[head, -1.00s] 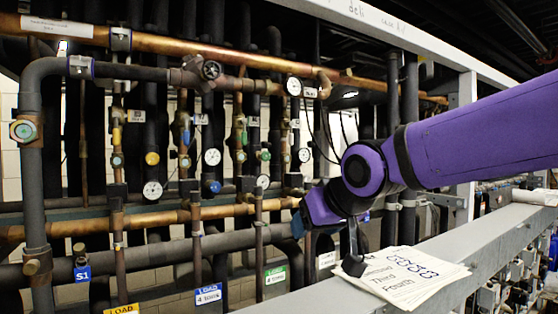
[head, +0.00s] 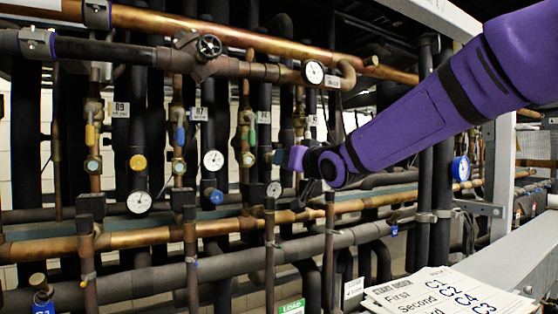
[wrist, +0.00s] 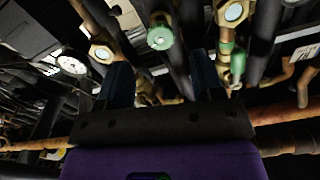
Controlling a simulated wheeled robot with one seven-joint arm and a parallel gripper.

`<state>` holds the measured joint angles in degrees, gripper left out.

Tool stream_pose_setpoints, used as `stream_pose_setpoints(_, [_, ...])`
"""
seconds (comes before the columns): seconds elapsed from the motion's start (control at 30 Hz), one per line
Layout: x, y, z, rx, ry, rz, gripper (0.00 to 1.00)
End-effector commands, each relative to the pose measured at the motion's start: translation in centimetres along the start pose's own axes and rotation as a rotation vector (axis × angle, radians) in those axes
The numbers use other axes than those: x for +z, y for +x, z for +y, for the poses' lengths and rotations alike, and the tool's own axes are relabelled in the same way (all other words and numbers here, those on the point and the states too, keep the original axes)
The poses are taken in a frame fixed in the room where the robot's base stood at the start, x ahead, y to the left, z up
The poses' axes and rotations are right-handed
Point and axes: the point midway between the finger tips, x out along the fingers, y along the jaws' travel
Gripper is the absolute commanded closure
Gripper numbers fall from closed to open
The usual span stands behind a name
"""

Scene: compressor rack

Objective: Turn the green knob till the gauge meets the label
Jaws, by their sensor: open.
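The green knob (wrist: 160,38) shows its round face in the wrist view, ahead of my gripper (wrist: 160,78) and between the lines of its two dark fingers. The fingers are apart with nothing held between them. In the head view my gripper (head: 285,157) reaches left to the pipes, and its fingertips largely cover the knob's place. A white label tag (head: 264,117) hangs above. Which label is meant, I cannot tell.
Other gauges (head: 213,160), a yellow knob (head: 138,162) and a blue knob (head: 215,196) stand to the left. A green-handled valve (wrist: 238,65) is close right in the wrist view. Copper pipes (head: 150,236) cross below. Printed sheets (head: 440,292) lie on the grey beam.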

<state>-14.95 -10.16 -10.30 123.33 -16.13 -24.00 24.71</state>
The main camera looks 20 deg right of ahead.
Motion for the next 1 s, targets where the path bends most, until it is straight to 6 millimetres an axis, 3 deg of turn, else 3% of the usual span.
stream_pose_setpoints(0.2, [0.1,3.7,0.0,0.000,0.000,-0.002,0.39])
stream_pose_setpoints(0.4, [0.1,6.0,0.0,0.000,0.000,-0.002,0.39])
stream_pose_setpoints(0.87, [0.0,6.9,0.0,0.000,0.000,-0.001,0.39])
stream_pose_setpoints(1.0, [0.0,6.9,0.0,0.000,0.000,-0.001,0.69])
